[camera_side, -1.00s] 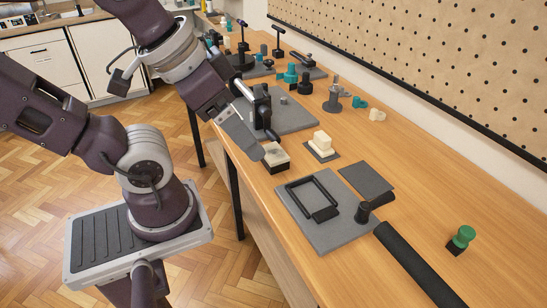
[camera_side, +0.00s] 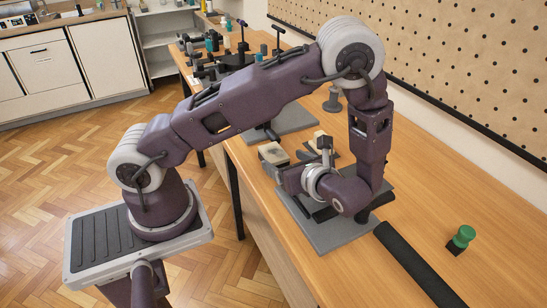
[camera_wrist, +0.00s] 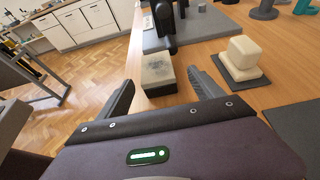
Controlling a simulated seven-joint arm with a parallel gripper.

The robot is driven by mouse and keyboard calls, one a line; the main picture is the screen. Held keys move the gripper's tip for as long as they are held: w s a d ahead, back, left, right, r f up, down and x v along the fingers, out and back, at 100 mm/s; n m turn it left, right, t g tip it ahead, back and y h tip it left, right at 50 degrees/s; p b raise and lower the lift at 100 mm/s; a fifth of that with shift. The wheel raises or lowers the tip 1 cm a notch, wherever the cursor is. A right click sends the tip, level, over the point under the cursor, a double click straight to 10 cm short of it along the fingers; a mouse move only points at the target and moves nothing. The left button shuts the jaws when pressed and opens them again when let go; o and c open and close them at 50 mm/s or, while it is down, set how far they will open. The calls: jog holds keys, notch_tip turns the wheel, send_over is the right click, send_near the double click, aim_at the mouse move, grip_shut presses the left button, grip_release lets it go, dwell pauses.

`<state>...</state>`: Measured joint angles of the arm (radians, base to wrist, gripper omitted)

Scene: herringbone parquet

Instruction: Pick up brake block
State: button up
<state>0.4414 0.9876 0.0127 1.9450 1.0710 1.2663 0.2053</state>
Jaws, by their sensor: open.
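A small block (camera_wrist: 157,72) with a black lower body and a pale top with a dark worn patch sits on the bench; I take it as the brake block. It also shows in the side view (camera_side: 272,152), close to the bench's front edge. My gripper (camera_wrist: 161,77) is open and low over the bench. In the wrist view its two fingers point toward the block, one on each side of its line, with nothing between them but the block's near end. I cannot tell whether the fingers touch it. In the side view my gripper (camera_side: 287,165) is partly hidden by my wrist.
A cream block (camera_wrist: 241,54) sits on a dark mat right of the block. A grey plate with a black clamp (camera_wrist: 163,22) stands just behind. A grey plate (camera_side: 335,238) lies under my wrist. A black bar (camera_side: 415,262) and a green knob (camera_side: 464,236) lie to the right.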

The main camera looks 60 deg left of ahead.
aim_at(275, 154)
jog(key=x, duration=0.6)
jog(key=shift+s+a+r, duration=0.2)
jog(key=shift+r, duration=0.05)
grip_shut()
